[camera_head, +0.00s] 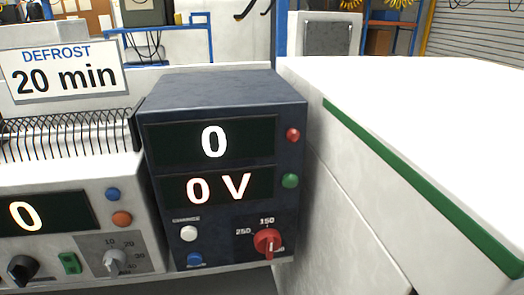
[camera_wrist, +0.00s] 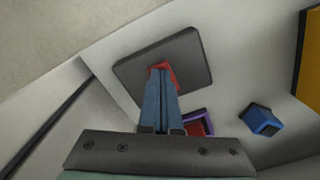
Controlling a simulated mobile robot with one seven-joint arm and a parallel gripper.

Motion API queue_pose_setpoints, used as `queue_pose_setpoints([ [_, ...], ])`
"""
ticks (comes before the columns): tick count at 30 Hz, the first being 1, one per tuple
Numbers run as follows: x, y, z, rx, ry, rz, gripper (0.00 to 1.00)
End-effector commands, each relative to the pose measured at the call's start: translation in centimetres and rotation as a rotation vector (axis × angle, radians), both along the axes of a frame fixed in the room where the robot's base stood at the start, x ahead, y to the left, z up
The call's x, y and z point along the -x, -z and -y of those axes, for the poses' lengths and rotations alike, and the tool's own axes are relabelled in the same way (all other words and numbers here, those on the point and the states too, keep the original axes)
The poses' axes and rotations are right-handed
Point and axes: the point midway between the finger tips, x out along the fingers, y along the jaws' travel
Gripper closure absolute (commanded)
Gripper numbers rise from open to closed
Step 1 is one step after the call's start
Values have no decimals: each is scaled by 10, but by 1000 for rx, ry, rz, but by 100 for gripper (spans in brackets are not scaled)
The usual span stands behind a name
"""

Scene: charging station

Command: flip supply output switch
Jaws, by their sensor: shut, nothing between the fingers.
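My gripper (camera_wrist: 160,72) shows only in the wrist view. Its two blue-grey fingers are together, with nothing between them. The fingertips lie over a small red part (camera_wrist: 171,74) on a dark square plate (camera_wrist: 190,50), set on a pale panel. They cover most of the red part; I cannot tell whether they touch it or whether it is the output switch. In the head view, a small green rocker switch (camera_head: 69,263) sits on the pale unit (camera_head: 130,180) at the left. No label naming an output switch is readable.
A dark blue unit (camera_head: 222,90) reads 0 and 0 V and carries a red dial (camera_head: 267,241). A sign (camera_head: 64,71) reads DEFROST 20 min. A white surface with a green edge strip (camera_head: 420,180) fills the right. A blue block (camera_wrist: 262,121) stands right of my fingers.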

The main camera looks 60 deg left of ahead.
Motion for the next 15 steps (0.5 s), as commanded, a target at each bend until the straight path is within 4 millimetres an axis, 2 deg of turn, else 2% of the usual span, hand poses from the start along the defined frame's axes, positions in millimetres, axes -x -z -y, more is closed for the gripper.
queue_pose_setpoints([
  [10, 0, 6, 0, -1, 0, 1, 100],
  [15, 0, 1, 0, -1, 0, 1, 100],
])
